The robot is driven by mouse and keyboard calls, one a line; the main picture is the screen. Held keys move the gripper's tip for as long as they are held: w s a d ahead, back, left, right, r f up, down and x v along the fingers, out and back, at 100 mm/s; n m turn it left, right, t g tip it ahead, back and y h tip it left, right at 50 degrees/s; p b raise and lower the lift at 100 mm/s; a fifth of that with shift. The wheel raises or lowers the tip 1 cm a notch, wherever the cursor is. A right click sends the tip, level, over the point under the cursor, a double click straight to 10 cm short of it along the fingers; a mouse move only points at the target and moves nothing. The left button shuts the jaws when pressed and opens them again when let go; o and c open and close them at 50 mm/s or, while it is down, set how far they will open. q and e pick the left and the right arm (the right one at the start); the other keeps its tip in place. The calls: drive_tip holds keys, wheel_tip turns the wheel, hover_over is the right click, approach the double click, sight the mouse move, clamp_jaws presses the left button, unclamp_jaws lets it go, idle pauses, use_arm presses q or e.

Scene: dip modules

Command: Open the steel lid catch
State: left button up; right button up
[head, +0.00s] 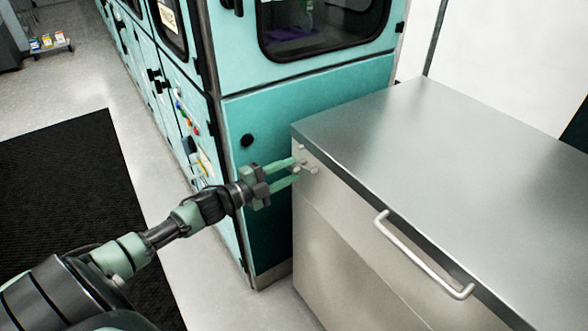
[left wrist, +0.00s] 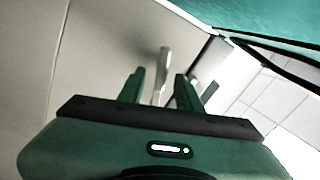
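The steel lid catch (head: 311,168) is a small pale metal piece on the front of the steel-topped chest (head: 420,140), near its left corner. In the left wrist view the catch (left wrist: 164,60) shows as a slim upright lever. My left gripper (head: 296,170) is at the catch with its two green fingers apart. In the left wrist view the fingers (left wrist: 160,76) stand on either side of the lever's lower part, with a visible gap on each side. Fingertips partly hide the catch in the head view. My right gripper is not in view.
A long pale bar handle (head: 422,256) sticks out from the chest front, right of the catch. A teal machine cabinet (head: 300,110) stands close behind and left of the chest. A black floor mat (head: 65,195) lies at left. Pale floor is clear beside it.

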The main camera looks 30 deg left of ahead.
use_arm(q)
drive_tip(key=v, duration=0.5)
drive_tip(key=shift+s+a, duration=0.1)
drive_tip(key=shift+s, duration=0.25)
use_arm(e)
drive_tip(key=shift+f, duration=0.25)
